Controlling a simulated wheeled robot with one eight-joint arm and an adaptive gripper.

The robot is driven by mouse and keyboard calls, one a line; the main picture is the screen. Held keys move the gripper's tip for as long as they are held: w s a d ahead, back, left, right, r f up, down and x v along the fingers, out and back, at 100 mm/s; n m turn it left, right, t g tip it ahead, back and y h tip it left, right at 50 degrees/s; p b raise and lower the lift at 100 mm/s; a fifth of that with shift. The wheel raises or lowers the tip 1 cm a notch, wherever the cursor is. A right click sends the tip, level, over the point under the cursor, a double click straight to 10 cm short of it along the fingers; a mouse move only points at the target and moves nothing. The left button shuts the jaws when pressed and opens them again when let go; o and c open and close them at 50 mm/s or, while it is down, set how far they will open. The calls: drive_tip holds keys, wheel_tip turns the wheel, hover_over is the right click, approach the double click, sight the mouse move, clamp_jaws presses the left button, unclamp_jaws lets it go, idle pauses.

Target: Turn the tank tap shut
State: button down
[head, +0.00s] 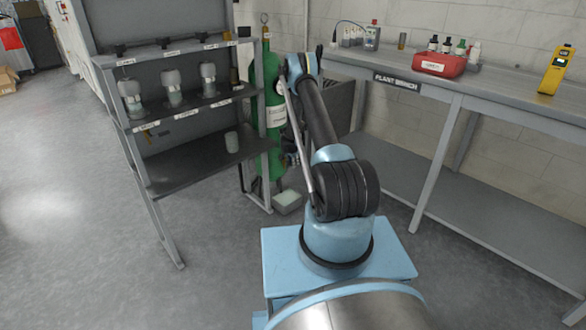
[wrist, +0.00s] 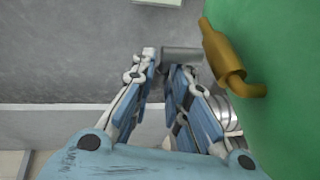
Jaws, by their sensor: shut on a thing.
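The tall green tank (head: 268,85) stands behind my arm in the head view, beside the grey shelf rack. Its green wall (wrist: 285,90) fills the right of the wrist view, with a brass spout-like fitting (wrist: 222,55) in front of it. A grey cylindrical piece of the tank tap (wrist: 182,60) lies at my fingertips, left of the brass fitting. My gripper (wrist: 168,62) is shut on this piece, its blue and white fingers reaching in from below. The arm hides the gripper and tap in the head view. I cannot tell how far the tap is turned.
A rack (head: 150,170) with several cloudy bottles stands left of the tank. A bench (head: 480,87) with a red bin (head: 440,65) and a yellow meter (head: 556,68) stands right. A small pale box (head: 288,202) sits on the floor by the tank. Floor at left is clear.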

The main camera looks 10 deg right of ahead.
drive_tip(key=shift+s, duration=0.1)
idle(0.3)
drive_tip(key=c, duration=1.6)
unclamp_jaws()
drive_tip(key=shift+a, duration=0.1)
drive_tip(key=shift+o, duration=0.2)
drive_tip(key=shift+r, duration=0.1)
drive_tip(key=v, duration=0.7)
drive_tip(key=shift+s, duration=0.15)
drive_tip(key=shift+a+r, duration=0.1)
drive_tip(key=shift+a, duration=0.05)
